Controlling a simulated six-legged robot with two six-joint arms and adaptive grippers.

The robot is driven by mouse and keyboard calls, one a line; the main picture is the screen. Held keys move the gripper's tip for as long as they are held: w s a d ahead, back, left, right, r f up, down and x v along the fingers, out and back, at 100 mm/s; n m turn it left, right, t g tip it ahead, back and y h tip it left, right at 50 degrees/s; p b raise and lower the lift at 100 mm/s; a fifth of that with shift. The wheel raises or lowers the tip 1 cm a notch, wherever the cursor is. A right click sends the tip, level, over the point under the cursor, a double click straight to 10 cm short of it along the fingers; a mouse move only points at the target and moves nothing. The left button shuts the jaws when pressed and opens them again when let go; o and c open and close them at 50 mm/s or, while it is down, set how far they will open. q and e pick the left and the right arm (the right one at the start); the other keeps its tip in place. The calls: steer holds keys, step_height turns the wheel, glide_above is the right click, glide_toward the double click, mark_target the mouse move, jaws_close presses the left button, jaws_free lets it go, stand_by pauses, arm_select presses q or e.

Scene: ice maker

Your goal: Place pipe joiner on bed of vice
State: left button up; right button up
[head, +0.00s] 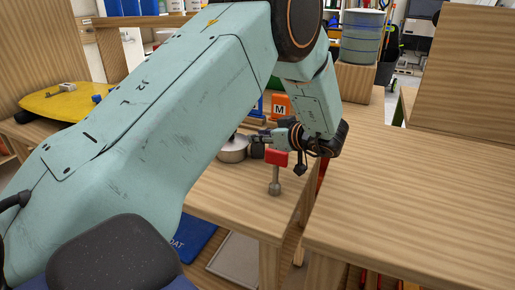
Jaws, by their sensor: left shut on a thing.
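My left arm comes in from the left and crosses the view, bending down to my left gripper (262,139) over the wooden workbench. The gripper points left and is shut, with the small grey pipe joiner at its fingers; the joiner's outline is hard to make out at this size. The red vice (277,157) sits at the bench's front edge, with its grey screw and round knob sticking out toward me. The gripper is just above and behind the vice. The vice bed is mostly hidden by the gripper. My right gripper is out of view.
A round silver thing (233,150) lies on the bench left of the vice, partly behind my arm. An orange box marked M (281,105) stands behind. A blue-grey barrel (361,38) is farther back. The right-hand wooden table (420,200) is clear.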

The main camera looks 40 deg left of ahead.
arm_select(q)
steer(key=shift+f, duration=0.15)
jaws_close()
